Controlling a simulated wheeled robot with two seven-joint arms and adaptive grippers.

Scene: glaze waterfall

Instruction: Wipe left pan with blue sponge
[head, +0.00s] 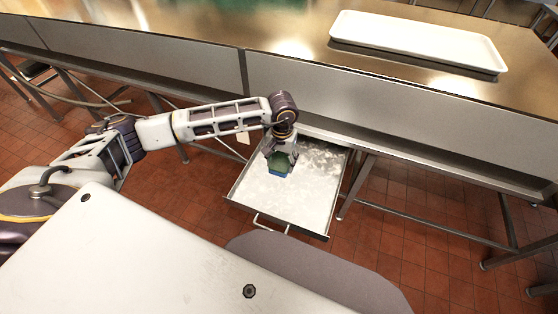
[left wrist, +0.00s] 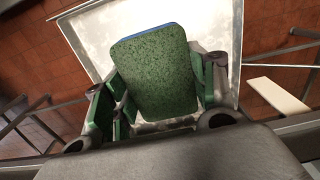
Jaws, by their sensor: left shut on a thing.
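The left pan (head: 306,192) is a shallow, pale metal tray pulled out like a drawer under the table, with a whitish, mottled surface. My left gripper (head: 281,160) is over the pan and shut on the sponge (head: 280,168), which has a green scouring face and a blue body. In the left wrist view the sponge (left wrist: 155,75) sits between the two fingers, its green face toward the camera and a blue edge at the top. The pan (left wrist: 225,22) shows behind it. The sponge appears at or just above the pan's surface; contact cannot be told. My right gripper is out of view.
A long metal table (head: 300,45) stands over the pan, with a white tray (head: 415,40) on its top at the right. Table legs (head: 356,188) stand beside the pan. The pan's front handle (head: 270,224) faces me. Red tiled floor (head: 420,240) lies open at the right.

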